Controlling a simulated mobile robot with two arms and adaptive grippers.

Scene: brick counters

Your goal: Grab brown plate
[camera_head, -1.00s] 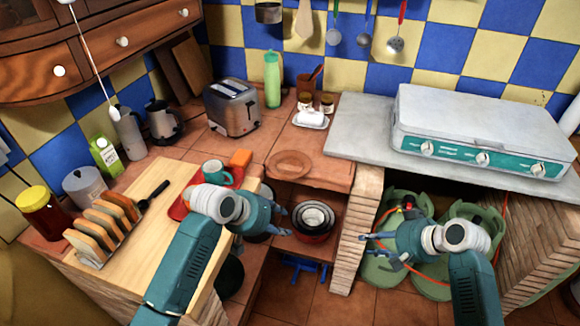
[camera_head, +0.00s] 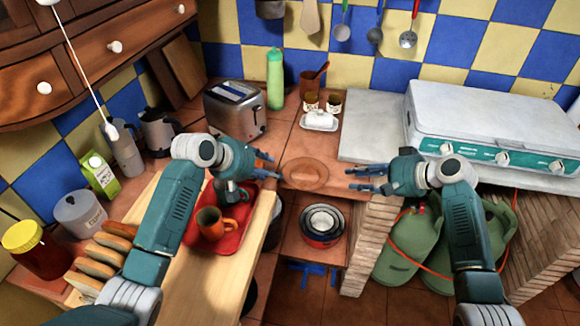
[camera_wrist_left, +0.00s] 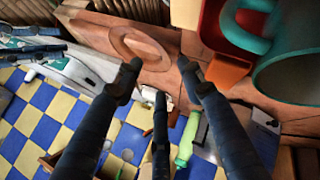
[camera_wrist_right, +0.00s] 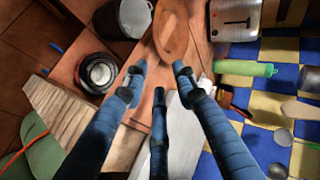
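The brown plate (camera_head: 305,173) lies flat on the tiled counter near its front edge, between my two grippers. It also shows in the left wrist view (camera_wrist_left: 140,48) and in the right wrist view (camera_wrist_right: 171,35). My left gripper (camera_head: 268,165) is just left of the plate with its fingers spread and empty. Its fingers show in the left wrist view (camera_wrist_left: 160,70). My right gripper (camera_head: 362,178) is to the right of the plate, fingers apart and empty, pointing at it. Its fingers show in the right wrist view (camera_wrist_right: 160,68). Neither gripper visibly touches the plate.
A toaster (camera_head: 236,112), a butter dish (camera_head: 319,121) and a green bottle (camera_head: 275,80) stand behind. A white stove (camera_head: 490,125) is at right. Stacked bowls (camera_head: 322,222) sit on a lower shelf.

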